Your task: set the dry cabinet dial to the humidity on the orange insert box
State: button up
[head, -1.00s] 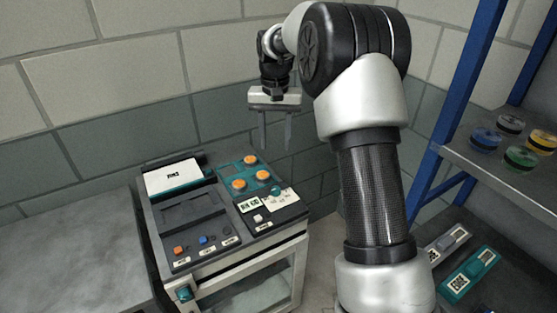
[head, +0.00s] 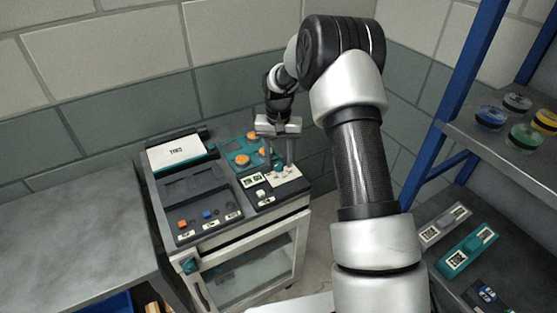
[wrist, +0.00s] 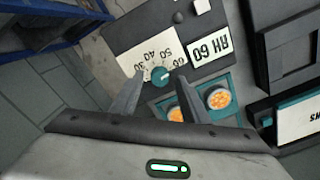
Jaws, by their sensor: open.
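The dry cabinet (head: 255,222) stands against the wall with a teal dial (head: 280,169) at the right of its top. In the wrist view the dial (wrist: 160,76) sits on a white scale plate (wrist: 140,50) with numbers including 30, 40 and 50. Its pointer setting is too small to read surely. A white label or display (wrist: 209,52) beside it reads RH 60. My gripper (head: 283,163) is open and low over the dial. In the wrist view the dial appears between the fingertips; I cannot tell if they touch it. No orange insert box is clearly visible.
Orange-filled round cups (head: 243,160) sit in a teal tray close behind the dial. A white card (head: 177,151) stands at the cabinet's back left. A blue-framed shelf (head: 480,140) at right holds jars, with grey and teal boxes (head: 467,251) below. The left bench (head: 70,220) is mostly bare.

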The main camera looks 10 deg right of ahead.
jog(key=shift+f, duration=0.6)
grip_shut()
